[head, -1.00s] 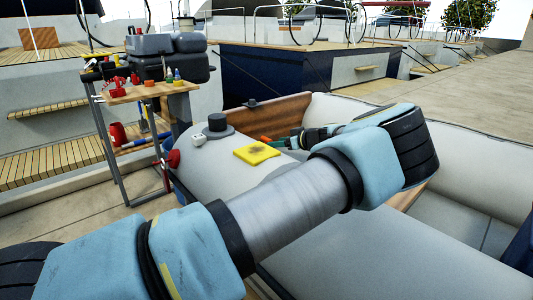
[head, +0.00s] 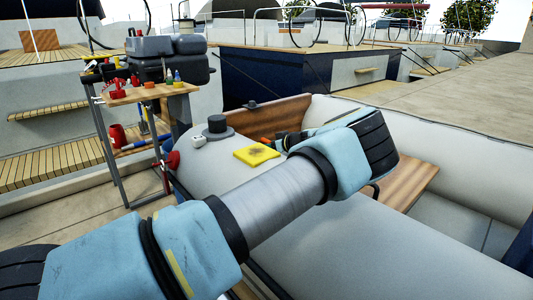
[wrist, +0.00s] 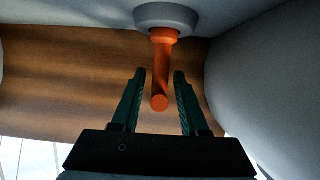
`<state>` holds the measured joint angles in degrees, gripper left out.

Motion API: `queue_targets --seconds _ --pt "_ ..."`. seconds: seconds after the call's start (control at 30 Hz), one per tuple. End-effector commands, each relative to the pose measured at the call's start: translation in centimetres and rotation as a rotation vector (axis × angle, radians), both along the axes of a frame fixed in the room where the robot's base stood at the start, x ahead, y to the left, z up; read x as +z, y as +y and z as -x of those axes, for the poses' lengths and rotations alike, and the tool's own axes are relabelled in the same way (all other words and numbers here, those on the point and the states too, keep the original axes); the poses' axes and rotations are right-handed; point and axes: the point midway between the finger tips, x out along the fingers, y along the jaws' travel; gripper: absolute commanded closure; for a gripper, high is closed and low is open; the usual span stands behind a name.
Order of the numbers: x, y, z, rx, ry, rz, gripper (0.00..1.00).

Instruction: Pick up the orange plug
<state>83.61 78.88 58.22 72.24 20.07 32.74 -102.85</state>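The orange plug (wrist: 161,72) sticks out of a round grey fitting (wrist: 166,18) in the wrist view, its round end toward the camera. My gripper (wrist: 160,76) is open, with one green finger on each side of the plug. Gaps show between the fingers and the plug, so they look apart. In the head view a small bit of orange, likely the plug (head: 266,140), shows at the left of my gripper (head: 279,143), which is partly hidden by my arm.
A yellow cloth (head: 256,155) with a dark stain lies on the grey inflatable tube (head: 230,185), near a black round cap (head: 217,124). A wooden board (head: 280,116) stands behind. A tool stand (head: 150,92) is at the left.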

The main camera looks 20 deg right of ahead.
Motion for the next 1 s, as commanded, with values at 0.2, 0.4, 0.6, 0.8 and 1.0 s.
queue_targets --seconds 0.2,0.4,0.6,0.8,1.0 --pt "0.03 0.00 0.01 0.000 0.000 0.000 0.82" --pt "0.03 0.01 0.01 0.000 0.000 0.000 1.00" --pt "0.03 0.01 0.01 0.000 0.000 0.000 1.00" --pt "0.05 0.00 0.01 0.000 0.000 0.000 1.00" --pt "0.52 -0.02 0.00 0.000 0.000 0.001 1.00"
